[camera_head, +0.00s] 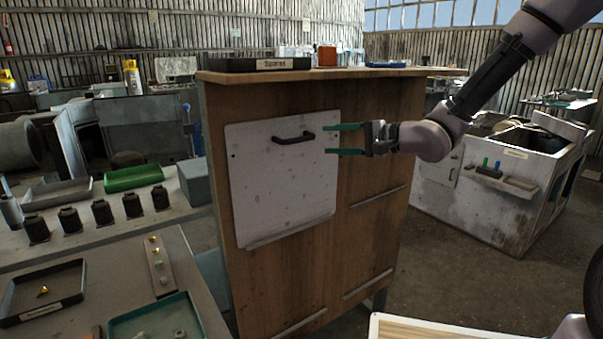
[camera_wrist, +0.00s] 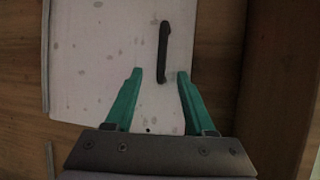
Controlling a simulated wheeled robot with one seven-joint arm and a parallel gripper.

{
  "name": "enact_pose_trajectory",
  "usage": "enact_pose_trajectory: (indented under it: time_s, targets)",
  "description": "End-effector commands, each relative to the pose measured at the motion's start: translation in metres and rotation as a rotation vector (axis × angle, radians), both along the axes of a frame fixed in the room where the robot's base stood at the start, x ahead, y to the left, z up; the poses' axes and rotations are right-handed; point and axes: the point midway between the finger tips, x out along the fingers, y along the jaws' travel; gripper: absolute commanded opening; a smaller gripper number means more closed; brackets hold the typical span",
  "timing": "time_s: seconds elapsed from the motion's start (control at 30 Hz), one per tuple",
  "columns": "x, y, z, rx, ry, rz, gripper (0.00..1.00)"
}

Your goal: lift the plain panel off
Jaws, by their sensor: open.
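The plain panel (camera_head: 282,195) is a pale, spotted, flat sheet on the front of a wooden cabinet. It has a dark bar handle (camera_head: 293,137) near its top. My gripper (camera_head: 327,140) has green fingers that are open, just right of the handle in the head view. In the wrist view the panel (camera_wrist: 90,60) fills the middle, and the handle (camera_wrist: 163,50) runs lengthwise away from my gripper (camera_wrist: 158,74). The handle's near end lies between the two fingertips in that picture. Whether the fingers reach its depth, I cannot tell. The fingers hold nothing.
The wooden cabinet (camera_head: 375,230) carries a black tray labelled Spares (camera_head: 270,65) and small containers on top. Ledges (camera_head: 378,196) sit on its front. A grey bench at left holds a green tray (camera_head: 133,177), a dark tray (camera_head: 45,290) and several black parts.

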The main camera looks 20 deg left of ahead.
Motion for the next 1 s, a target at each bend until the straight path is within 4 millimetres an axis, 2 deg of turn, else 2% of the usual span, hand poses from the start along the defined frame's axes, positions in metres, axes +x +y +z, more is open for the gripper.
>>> enact_pose_trajectory:
  time_s: [0.03, 0.2, 0.47, 0.7, 0.83, 1.0]
  targets:
    - [0.0, 0.01, -0.002, -0.001, 0.0, 0.005, 0.55]
    - [0.007, 0.032, -0.006, -0.002, -0.001, 0.001, 0.55]
    - [0.011, 0.05, -0.008, -0.004, -0.002, 0.001, 0.55]
    - [0.017, 0.081, -0.011, -0.004, -0.003, 0.001, 0.55]
    - [0.02, 0.09, -0.012, -0.005, -0.002, -0.002, 0.55]
    - [0.021, 0.091, -0.013, -0.006, -0.001, -0.004, 0.55]
